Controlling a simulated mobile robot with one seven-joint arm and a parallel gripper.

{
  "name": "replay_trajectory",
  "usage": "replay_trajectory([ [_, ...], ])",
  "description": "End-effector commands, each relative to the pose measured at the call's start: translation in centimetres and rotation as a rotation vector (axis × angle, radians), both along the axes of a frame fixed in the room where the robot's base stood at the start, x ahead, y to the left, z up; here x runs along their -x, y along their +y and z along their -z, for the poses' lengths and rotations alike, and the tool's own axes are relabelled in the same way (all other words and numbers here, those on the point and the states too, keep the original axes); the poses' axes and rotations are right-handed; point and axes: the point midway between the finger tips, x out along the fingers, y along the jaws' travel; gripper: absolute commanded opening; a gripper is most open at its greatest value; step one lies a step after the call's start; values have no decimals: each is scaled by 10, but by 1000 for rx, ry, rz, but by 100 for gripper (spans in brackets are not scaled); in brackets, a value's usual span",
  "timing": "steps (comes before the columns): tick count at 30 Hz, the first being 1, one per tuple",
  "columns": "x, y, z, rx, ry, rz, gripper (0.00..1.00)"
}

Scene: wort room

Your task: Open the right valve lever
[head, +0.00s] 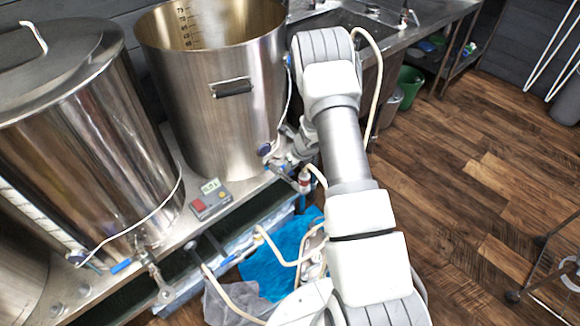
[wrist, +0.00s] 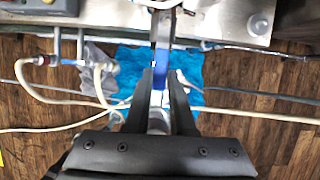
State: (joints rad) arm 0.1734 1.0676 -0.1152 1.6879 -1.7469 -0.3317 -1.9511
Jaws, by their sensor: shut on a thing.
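The right valve lever shows in the wrist view as a narrow blue handle (wrist: 161,62) on a metal valve below the kettle. My gripper (wrist: 160,78) has its two dark fingers on either side of this handle and is shut on it. The handle points toward my gripper. In the head view my gripper (head: 294,150) is at the lower right of the open steel kettle (head: 205,110); my arm partly hides it, and the lever cannot be made out there. The left kettle's valve has its own blue lever (head: 121,266).
A lidded steel kettle (head: 85,130) stands at the left. A small controller with a display (head: 210,199) sits on the steel stand between the kettles. Pale hoses (head: 283,258) and a blue cloth (head: 275,270) lie below. Wooden floor (head: 480,170) is open at the right.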

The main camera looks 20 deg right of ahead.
Motion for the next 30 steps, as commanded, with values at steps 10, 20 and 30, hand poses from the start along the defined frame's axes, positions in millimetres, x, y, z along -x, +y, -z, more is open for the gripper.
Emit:
replay_trajectory([
  [10, -2, 0, -1, 2, -4, -2, 42],
  [20, -1, 0, -1, 2, -2, 0, 52],
  [30, 12, -7, -43, 2, -5, 1, 52],
])
